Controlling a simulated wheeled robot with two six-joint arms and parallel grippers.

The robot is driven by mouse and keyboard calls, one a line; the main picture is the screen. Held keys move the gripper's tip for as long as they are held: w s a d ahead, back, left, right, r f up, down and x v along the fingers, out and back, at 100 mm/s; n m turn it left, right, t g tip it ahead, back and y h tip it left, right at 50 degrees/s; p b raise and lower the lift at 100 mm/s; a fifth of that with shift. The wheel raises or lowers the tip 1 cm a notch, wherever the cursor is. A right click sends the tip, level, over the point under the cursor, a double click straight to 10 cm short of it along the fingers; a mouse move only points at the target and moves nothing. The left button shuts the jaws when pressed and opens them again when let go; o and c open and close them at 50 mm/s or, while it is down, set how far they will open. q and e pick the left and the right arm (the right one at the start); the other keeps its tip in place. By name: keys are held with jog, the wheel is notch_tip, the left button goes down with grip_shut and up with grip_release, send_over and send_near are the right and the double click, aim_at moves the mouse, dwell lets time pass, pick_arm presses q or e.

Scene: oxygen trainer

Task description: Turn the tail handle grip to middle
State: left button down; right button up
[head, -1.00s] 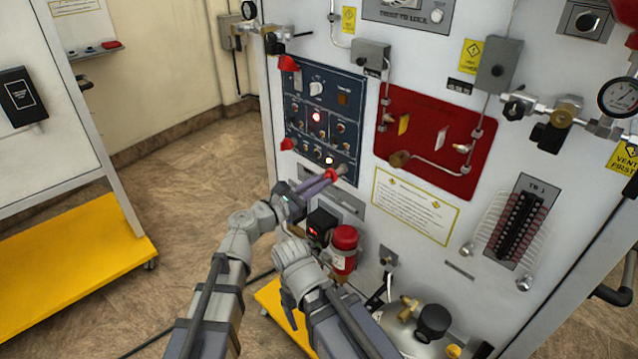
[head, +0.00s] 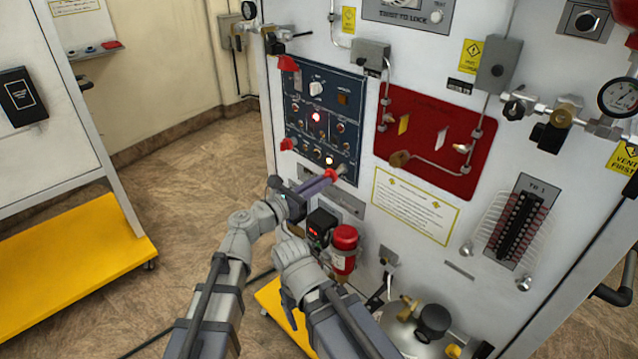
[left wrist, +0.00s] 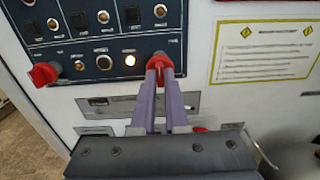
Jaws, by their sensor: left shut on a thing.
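The red tail handle grip (left wrist: 160,63) is at the lower right corner of the dark blue panel, between my left fingertips in the left wrist view. In the head view the red grip (head: 331,175) shows at the fingertips, with a short grey stub beyond it. My left gripper (left wrist: 161,72) is shut on it, its two purple-grey fingers on either side. The fingers hide part of the grip, and its exact angle is hard to read. My right arm (head: 295,262) is folded low beside the left one; its fingers cannot be made out.
The blue panel (head: 303,110) has knobs, lit lamps and another red knob (head: 287,144) at its lower left. A red panel (head: 440,135) with pipes is to the right.

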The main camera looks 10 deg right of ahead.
pick_arm(q)
jog(key=c, duration=0.9)
grip_release()
jog(key=v, duration=0.7)
jog(key=shift+s+a, duration=0.25)
jog(key=shift+a, duration=0.1)
jog(key=shift+f, duration=0.1)
